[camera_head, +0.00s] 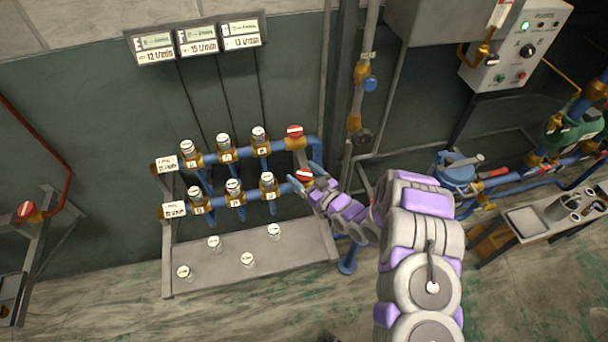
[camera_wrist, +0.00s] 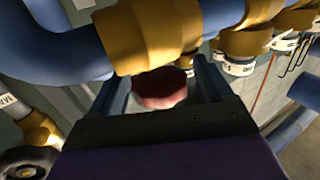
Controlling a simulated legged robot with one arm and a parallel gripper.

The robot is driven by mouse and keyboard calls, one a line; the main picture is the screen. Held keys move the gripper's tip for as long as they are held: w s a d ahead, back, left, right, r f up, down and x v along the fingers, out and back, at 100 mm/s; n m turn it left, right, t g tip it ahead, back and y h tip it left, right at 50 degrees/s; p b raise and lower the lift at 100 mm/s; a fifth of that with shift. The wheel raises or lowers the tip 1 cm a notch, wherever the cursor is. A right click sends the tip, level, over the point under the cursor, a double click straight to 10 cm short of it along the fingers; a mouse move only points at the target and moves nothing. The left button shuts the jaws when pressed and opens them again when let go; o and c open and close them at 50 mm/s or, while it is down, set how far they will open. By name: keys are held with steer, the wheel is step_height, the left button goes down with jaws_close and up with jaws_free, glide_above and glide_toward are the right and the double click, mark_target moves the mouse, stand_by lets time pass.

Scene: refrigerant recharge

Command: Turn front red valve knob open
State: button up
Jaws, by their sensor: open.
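The front red valve knob (camera_head: 304,175), with a white stripe on top, sits at the right end of the lower, front blue pipe row. My gripper (camera_head: 303,178) is open, with one blue finger on each side of this knob. In the wrist view the red knob (camera_wrist: 161,88) shows between the two fingers of my gripper (camera_wrist: 160,84), below a brass fitting (camera_wrist: 150,35).
A second red knob (camera_head: 294,131) tops the rear pipe row. Several white-capped valves (camera_head: 233,185) line both rows. A grey bench (camera_head: 215,265) with small white-capped pieces lies below. A vertical pipe with a blue knob (camera_head: 370,83) stands behind my arm.

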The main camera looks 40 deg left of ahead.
steer(key=c, duration=1)
steer(key=shift+n+g, duration=0.3)
steer(key=shift+g, duration=0.1)
steer(key=shift+w+d+r+n+g+p, duration=0.1)
steer(key=shift+n+g+p, duration=0.4)
steer(key=shift+g, duration=0.2)
steer(key=shift+n+g, duration=0.5)
steer(key=shift+g, duration=0.4)
steer(key=shift+n+g+b, duration=0.5)
steer(key=shift+n+g, duration=0.6)
steer(key=shift+g, duration=0.6)
steer(key=shift+n+g+b, duration=0.4)
steer(key=shift+g, duration=0.5)
